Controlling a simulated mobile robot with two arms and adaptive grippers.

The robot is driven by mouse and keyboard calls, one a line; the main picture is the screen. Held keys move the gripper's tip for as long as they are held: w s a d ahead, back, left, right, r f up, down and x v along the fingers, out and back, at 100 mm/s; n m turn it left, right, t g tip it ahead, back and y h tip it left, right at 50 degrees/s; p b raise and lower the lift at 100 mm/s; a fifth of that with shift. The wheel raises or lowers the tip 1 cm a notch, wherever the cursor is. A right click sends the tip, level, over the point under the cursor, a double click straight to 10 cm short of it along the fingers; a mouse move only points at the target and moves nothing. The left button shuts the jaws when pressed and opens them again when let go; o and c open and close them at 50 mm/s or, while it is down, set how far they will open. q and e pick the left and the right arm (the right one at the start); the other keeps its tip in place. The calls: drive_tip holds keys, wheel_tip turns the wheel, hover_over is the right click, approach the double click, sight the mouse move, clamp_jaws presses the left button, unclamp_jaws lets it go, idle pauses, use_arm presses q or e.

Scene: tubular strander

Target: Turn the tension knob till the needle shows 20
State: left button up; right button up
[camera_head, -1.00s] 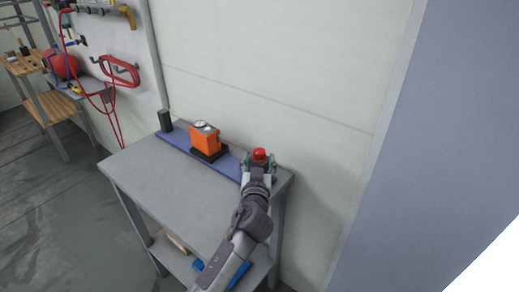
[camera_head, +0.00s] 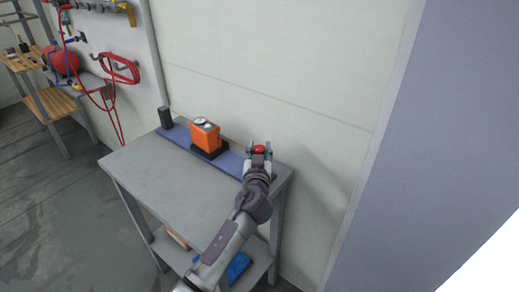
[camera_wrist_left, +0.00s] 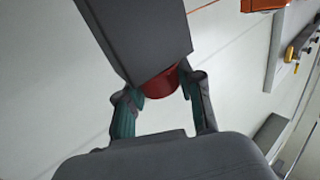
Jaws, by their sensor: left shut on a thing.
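The red tension knob (camera_head: 260,149) is at the right end of a blue rail on a grey bench, partly hidden by my gripper. In the left wrist view the knob (camera_wrist_left: 161,84) shows between the green-padded fingers, against a dark grey block (camera_wrist_left: 140,40). My left gripper (camera_head: 260,148) is shut on the knob, with one finger on each side; it also shows in the left wrist view (camera_wrist_left: 160,92). An orange gauge box (camera_head: 204,136) with a round white dial (camera_head: 202,121) stands mid-rail. Its needle is too small to read. My right gripper is not in view.
The grey bench top (camera_head: 165,175) is clear in front of the blue rail (camera_head: 178,137). A dark block (camera_head: 166,118) stands at the rail's left end. A pale wall (camera_head: 270,80) rises close behind. A blue item (camera_head: 238,266) lies on the lower shelf.

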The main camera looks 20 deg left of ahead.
use_arm(q)
drive_tip(key=m+h+p, duration=0.2)
drive_tip(key=h, duration=0.1)
drive_tip(key=m+h+p, duration=0.1)
drive_tip(key=h, duration=0.1)
drive_tip(key=shift+a+r+t+p, duration=0.1)
drive_tip(key=shift+r+t+p, duration=0.2)
drive_tip(key=shift+p, duration=0.05)
drive_tip(key=shift+f+m+h+p, duration=0.1)
drive_tip(key=shift+m+h+p, duration=0.3)
drive_tip(key=shift+m+h, duration=0.15)
drive_tip(key=shift+f+h, duration=0.15)
drive_tip(key=shift+h, duration=0.4)
drive_tip(key=o, duration=1.2)
drive_tip(key=shift+c, duration=0.2)
drive_tip(key=shift+s, duration=0.1)
